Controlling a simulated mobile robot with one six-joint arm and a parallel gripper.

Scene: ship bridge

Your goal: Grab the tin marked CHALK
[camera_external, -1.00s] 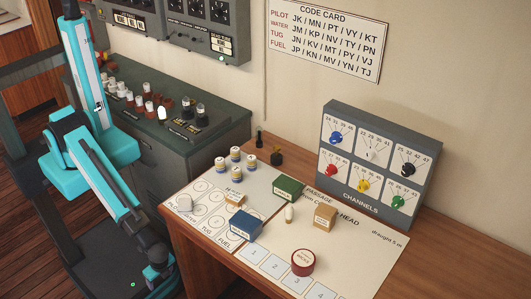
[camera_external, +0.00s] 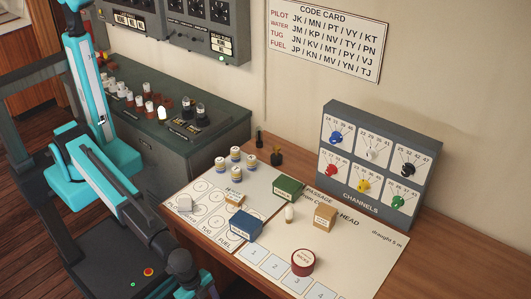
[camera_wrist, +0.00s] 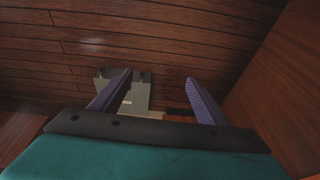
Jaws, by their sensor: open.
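In the outside view, a green box (camera_external: 288,188), a blue box (camera_external: 245,229), a tan box (camera_external: 324,217) and a round red tin (camera_external: 303,262) with a pale label lie on the chart table (camera_external: 455,250). Their labels are too small to read surely, so I cannot tell which is marked CHALK. My gripper (camera_wrist: 159,78) is open in the wrist view, its two purple fingers apart with nothing held. In the outside view it is low at the bottom edge, left of the table's front and partly cut off. The wrist view shows none of these containers.
Several small striped pots (camera_external: 221,164) stand at the sheet's back left. A small pale peg (camera_external: 289,214) stands between the boxes. The grey channels panel (camera_external: 379,168) stands behind. Wooden floorboards (camera_wrist: 210,45) fill much of the wrist view, with a wooden panel (camera_wrist: 285,95) at right.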

